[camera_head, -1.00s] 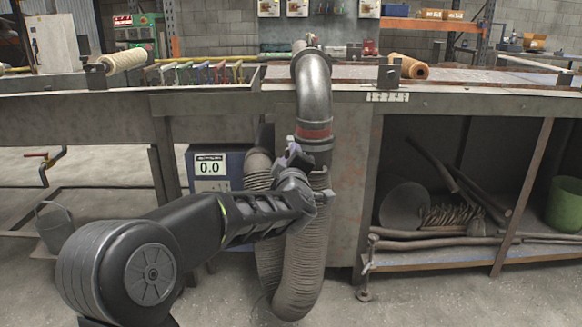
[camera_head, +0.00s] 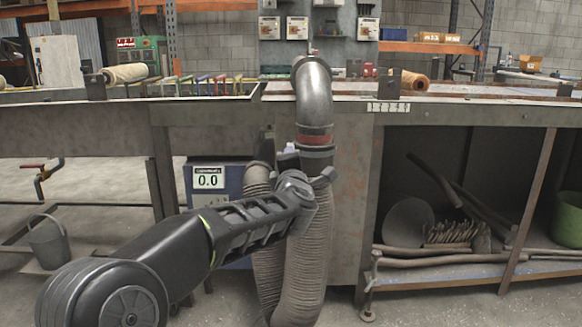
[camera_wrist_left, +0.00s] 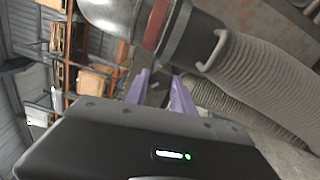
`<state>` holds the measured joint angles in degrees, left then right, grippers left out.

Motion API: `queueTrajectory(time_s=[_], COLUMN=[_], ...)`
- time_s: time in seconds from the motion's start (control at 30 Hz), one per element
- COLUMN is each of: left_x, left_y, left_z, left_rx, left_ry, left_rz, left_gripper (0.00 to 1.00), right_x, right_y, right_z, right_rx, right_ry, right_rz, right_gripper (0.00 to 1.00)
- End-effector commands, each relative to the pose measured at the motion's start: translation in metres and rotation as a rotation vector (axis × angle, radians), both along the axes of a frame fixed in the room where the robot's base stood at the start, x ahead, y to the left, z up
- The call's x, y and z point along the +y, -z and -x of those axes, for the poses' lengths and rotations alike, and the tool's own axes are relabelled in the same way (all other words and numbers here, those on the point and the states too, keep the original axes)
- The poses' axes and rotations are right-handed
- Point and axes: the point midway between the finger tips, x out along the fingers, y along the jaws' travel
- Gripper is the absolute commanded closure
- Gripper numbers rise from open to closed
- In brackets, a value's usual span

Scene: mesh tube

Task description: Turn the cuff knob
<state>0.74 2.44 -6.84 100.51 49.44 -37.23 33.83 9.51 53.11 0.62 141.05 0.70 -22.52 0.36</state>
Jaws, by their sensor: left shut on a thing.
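A grey metal elbow pipe (camera_head: 314,90) comes down from the bench to a red band (camera_head: 315,139) and a dark cuff (camera_head: 317,155). A ribbed hose (camera_head: 305,255) hangs below it. My left gripper (camera_head: 292,158) is at the left of the cuff, its fingers mostly hidden by my wrist. In the left wrist view its purple fingers (camera_wrist_left: 160,91) are closed around a small dark knob (camera_wrist_left: 157,94) under the cuff (camera_wrist_left: 180,38). The knob is largely hidden between the fingers and is not clear in the head view. My right gripper is out of view.
A box with a 0.0 display (camera_head: 208,178) stands behind my left arm. A bucket (camera_head: 47,240) stands on the floor at left.

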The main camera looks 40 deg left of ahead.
Motion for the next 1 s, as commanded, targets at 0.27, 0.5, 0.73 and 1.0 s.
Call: queueTrajectory(time_s=[0.27, 0.5, 0.73, 1.0], left_x=[-0.0003, -0.0003, -0.0002, -0.0013], left_y=[0.0007, 0.0006, 0.0003, -0.0003], left_z=[-0.0003, -0.0002, -0.0001, 0.0014], left_rx=[-0.007, -0.006, -0.006, -0.007], left_ry=[0.001, 0.001, 0.0, 0.0], left_rz=[0.012, 0.011, 0.01, 0.01], left_gripper=[1.0, 0.65, 0.48, 0.48], right_x=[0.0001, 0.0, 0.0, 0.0], right_y=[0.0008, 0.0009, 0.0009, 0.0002], right_z=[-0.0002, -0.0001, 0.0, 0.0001], right_rx=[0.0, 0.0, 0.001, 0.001], right_ry=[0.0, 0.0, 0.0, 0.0], right_rz=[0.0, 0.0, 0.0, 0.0], right_gripper=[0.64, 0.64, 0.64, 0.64])
